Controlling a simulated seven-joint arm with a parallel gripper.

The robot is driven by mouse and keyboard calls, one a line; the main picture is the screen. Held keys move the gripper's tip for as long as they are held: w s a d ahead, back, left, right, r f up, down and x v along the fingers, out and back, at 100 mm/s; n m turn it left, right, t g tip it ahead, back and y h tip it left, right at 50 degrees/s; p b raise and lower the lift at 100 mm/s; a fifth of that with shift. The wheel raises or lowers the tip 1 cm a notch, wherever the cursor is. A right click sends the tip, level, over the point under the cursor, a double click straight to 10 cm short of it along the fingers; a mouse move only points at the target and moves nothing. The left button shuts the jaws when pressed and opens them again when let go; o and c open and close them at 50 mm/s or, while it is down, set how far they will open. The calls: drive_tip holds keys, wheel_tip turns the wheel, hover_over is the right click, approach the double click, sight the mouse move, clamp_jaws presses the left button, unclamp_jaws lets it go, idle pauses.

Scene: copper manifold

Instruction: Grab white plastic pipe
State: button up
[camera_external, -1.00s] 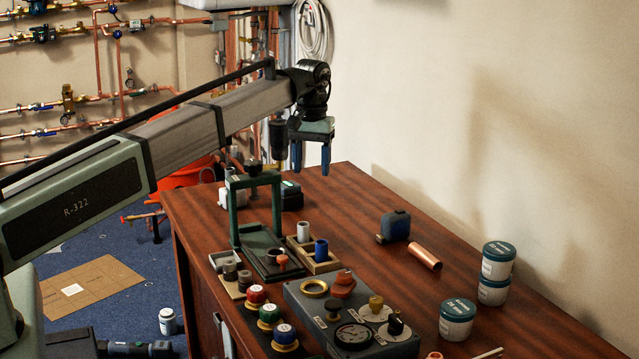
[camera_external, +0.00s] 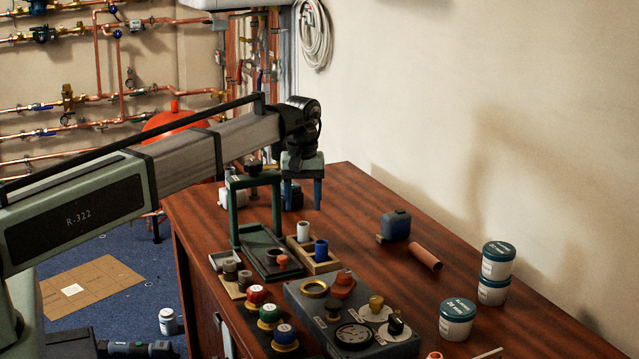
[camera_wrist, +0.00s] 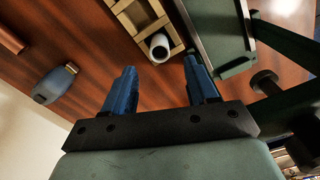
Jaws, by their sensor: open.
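The white plastic pipe (camera_external: 303,231) is a short tube standing upright in a small wooden holder (camera_external: 318,266), behind a blue cylinder (camera_external: 321,250). In the wrist view the white pipe (camera_wrist: 159,47) shows its round open end, beyond and roughly between my two blue fingertips. My gripper (camera_external: 303,204) is open and empty, pointing down, above and behind the holder in the external view. It also shows in the wrist view (camera_wrist: 161,68), with its fingers apart and not touching the pipe.
A green press frame (camera_external: 233,212) stands close left of the holder. A control box (camera_external: 313,312) with knobs lies in front. A tape measure (camera_external: 397,226), a copper pipe (camera_external: 425,257) and several lidded tubs (camera_external: 458,318) lie to the right. The table between is clear.

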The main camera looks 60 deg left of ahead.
sight(303, 226)
drive_tip(key=shift+f, duration=3.45)
drive_tip(key=shift+c, duration=0.5)
clamp_jaws()
drive_tip(key=shift+r, duration=0.1)
